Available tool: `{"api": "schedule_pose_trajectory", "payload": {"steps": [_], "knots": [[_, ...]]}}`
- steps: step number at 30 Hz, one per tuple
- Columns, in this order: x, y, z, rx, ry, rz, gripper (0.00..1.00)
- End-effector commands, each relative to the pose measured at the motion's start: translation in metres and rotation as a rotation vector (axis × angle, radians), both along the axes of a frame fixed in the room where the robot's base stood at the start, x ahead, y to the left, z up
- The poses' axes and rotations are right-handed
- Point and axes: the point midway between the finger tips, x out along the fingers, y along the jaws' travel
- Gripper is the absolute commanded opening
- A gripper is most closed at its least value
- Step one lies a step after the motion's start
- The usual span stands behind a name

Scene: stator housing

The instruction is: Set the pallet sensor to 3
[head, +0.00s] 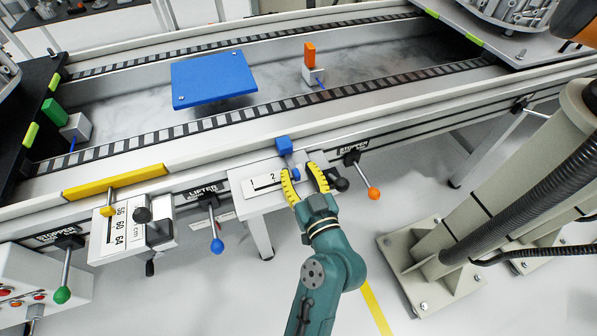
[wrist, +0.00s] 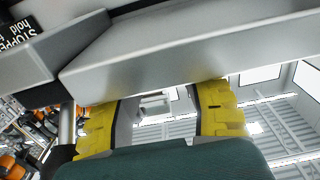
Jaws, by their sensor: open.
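My gripper (head: 300,168) is open at the front of the conveyor, its yellow fingers pointing up toward the rail. The figure 2 shows on the scale, and the rest of the scale to the right is hidden by my fingers. The pointer is by the left finger; contact cannot be told. In the wrist view my gripper (wrist: 155,100) shows open fingers under a grey edge.
A black knob (head: 340,184) sits just right of my fingers. An orange-knobbed stopper lever (head: 373,192) is farther right, a blue-knobbed lifter lever (head: 217,244) left. A second scale box (head: 165,235) stands farther left. A blue plate (head: 213,80) lies over the conveyor.

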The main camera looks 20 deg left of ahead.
Motion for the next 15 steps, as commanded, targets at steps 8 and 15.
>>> {"api": "schedule_pose_trajectory", "payload": {"steps": [8, 15], "knots": [[-0.019, -0.017, 0.0, 0.0, 0.0, -0.003, 0.41], [-0.064, -0.058, -0.001, 0.0, 0.001, -0.006, 0.41]]}}
